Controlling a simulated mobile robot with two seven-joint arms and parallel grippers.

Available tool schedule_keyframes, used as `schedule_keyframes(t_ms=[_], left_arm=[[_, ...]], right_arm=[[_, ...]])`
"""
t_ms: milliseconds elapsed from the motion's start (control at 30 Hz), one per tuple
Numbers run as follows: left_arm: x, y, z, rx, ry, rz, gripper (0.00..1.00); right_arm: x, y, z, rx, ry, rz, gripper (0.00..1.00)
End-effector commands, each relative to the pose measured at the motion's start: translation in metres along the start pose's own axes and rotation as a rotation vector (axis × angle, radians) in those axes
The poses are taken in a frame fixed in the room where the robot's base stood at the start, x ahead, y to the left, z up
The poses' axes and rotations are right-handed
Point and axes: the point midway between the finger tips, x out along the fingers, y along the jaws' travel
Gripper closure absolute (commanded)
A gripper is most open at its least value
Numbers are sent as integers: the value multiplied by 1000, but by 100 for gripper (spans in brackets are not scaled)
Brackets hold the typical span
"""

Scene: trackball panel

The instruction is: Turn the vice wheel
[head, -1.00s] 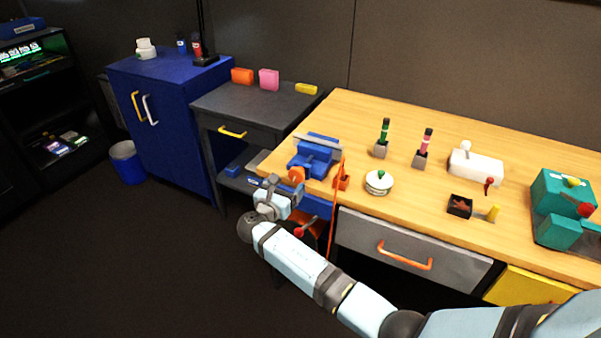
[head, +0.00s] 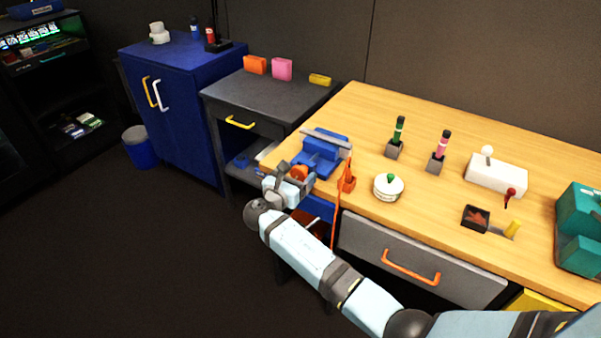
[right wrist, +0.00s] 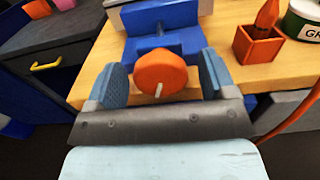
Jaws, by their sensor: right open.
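The blue vice (head: 322,152) sits at the left end of the wooden workbench. Its orange wheel (head: 299,173) faces the front edge; in the right wrist view the orange wheel (right wrist: 160,72) has a small pale handle sticking out. My right gripper (head: 294,175) is at the wheel. In the right wrist view my open right gripper (right wrist: 162,76) has one finger on each side of the wheel, with a gap visible on both sides. In the head view the gripper partly hides the wheel. My left gripper is not in view.
An orange holder (head: 347,183) with a hanging orange cord stands just right of the vice. A round white tin (head: 388,187) is farther right. The grey drawer (head: 420,262) with an orange handle is below. A dark side table (head: 265,100) stands left.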

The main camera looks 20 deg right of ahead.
Motion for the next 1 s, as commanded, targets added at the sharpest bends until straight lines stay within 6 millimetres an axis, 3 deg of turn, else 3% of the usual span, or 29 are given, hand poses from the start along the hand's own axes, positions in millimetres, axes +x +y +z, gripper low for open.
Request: schedule_keyframes(t_ms=[267, 467, 500, 767, 1000], left_arm=[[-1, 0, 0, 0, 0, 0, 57], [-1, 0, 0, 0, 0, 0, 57], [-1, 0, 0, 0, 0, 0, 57], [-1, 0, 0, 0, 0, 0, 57], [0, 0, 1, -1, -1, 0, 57]], right_arm=[[0, 0, 0, 0, 0, 0, 22], [0, 0, 0, 0, 0, 0, 66], [0, 0, 0, 0, 0, 0, 69], [0, 0, 0, 25, 0, 0, 69], [0, -1, 0, 147, 0, -1, 69]])
